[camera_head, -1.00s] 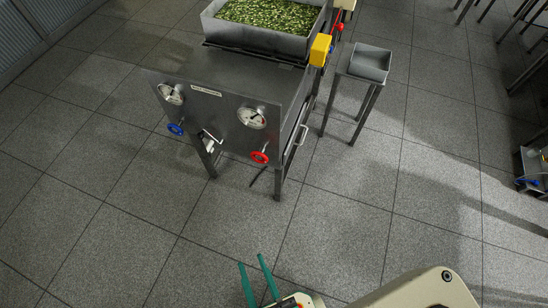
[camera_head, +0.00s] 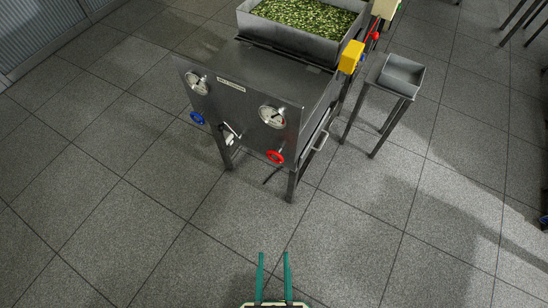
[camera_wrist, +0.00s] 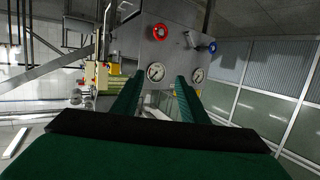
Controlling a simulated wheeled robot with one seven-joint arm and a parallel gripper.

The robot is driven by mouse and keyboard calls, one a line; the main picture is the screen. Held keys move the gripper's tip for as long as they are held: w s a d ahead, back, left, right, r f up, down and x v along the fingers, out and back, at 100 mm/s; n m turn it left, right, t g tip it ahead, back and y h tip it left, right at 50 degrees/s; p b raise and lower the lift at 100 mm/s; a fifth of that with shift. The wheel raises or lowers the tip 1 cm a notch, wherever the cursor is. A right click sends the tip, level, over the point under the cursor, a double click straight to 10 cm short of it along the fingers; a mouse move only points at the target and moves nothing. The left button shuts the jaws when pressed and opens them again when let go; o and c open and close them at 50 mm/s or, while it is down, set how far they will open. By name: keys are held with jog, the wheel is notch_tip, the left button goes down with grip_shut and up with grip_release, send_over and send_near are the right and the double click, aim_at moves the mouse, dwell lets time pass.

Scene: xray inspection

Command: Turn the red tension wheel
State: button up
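The red tension wheel (camera_head: 275,157) is a small red handwheel low on the right end of the machine's grey front panel (camera_head: 238,103). In the wrist view the red wheel (camera_wrist: 160,33) appears above a round gauge (camera_wrist: 155,72), as that picture is turned over. My gripper (camera_head: 273,255) is at the bottom of the head view, with its two green fingers apart and nothing between them. It is well short of the panel, with floor between it and the red wheel. The green fingers (camera_wrist: 155,90) also show in the wrist view.
A blue wheel (camera_head: 197,118) sits on the panel's left end. Two round gauges are above the wheels. A yellow box (camera_head: 351,56) is on the machine's right side. A small stand with a tray (camera_head: 402,76) is right of it. The floor before the panel is clear.

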dwell(0.3)
jog(key=o, duration=0.5)
jog(key=shift+f, duration=0.1)
jog(key=o, duration=0.4)
jog(key=w+a+f+n+g, duration=0.1)
jog(key=w+f+n, duration=0.1)
jog(key=f+n, duration=0.3)
jog(key=w+a+f+n+g, duration=0.1)
jog(key=f+n, duration=0.4)
jog(key=f, duration=0.5)
jog(key=shift+w+a+g+y, duration=0.3)
jog(key=shift+w+a+g, duration=0.15)
jog(key=shift+w, duration=0.3)
jog(key=n+t+h, duration=0.3)
jog(key=n+h, duration=0.7)
jog(key=n, duration=1)
send_near(274, 159)
jog(key=x, duration=1)
jog(key=shift+w+f, duration=0.15)
jog(key=shift+w, duration=0.1)
jog(key=shift+s, duration=0.1)
